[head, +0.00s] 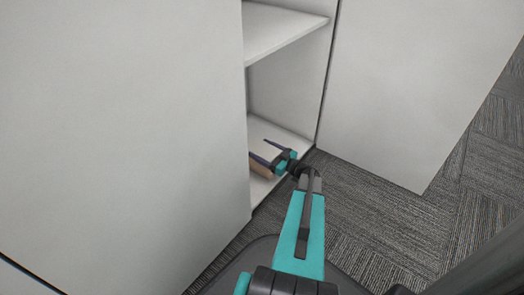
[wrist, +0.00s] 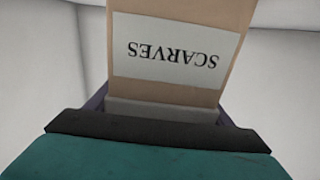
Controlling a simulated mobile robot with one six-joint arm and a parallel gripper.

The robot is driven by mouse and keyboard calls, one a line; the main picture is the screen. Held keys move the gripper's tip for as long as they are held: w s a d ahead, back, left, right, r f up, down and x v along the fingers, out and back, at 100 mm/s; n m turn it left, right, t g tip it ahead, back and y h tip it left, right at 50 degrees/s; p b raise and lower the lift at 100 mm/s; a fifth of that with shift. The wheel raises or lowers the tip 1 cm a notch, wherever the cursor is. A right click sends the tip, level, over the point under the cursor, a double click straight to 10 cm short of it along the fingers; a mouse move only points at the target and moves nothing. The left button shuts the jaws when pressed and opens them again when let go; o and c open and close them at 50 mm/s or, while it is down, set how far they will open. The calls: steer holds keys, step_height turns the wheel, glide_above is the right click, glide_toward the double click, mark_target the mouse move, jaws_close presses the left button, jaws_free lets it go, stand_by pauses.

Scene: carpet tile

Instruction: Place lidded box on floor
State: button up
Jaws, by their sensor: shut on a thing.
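The box is tan-brown, with a white label reading SCARVES that appears upside down in the wrist view (wrist: 178,85). In the head view a small brown part of the box (head: 261,172) shows at the cabinet's lower shelf opening. The cabinet's side panel hides the rest. My gripper (head: 268,152) reaches into the opening and is shut on the box. In the wrist view the dark finger edges show on both sides of the box's near end. I cannot tell whether the box touches the shelf. The floor (head: 375,205) is grey patterned carpet tile.
The white cabinet has a lower shelf (head: 262,188) and an upper shelf (head: 280,32). Its open door panel (head: 425,75) stands on the right. A large white panel (head: 120,120) fills the left. Bare carpet lies right of my arm, below the open door.

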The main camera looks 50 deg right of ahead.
mark_target(277, 157)
steer(key=shift+r, duration=0.1)
steer(key=o, duration=2.1)
steer(key=shift+s+d+p, duration=0.1)
steer(key=shift+s+p, duration=0.5)
steer(key=shift+s, duration=0.4)
steer(key=s+p, duration=0.1)
steer(key=s, duration=0.1)
steer(key=s+p, duration=0.1)
steer(key=s, duration=0.2)
steer(key=s+p, duration=0.1)
steer(key=s, duration=0.2)
steer(key=shift+d, duration=0.35)
steer(key=shift+s+p, duration=0.45)
steer(key=shift+s, duration=0.55)
steer(key=shift+d, duration=0.1)
steer(key=shift+s, duration=0.1)
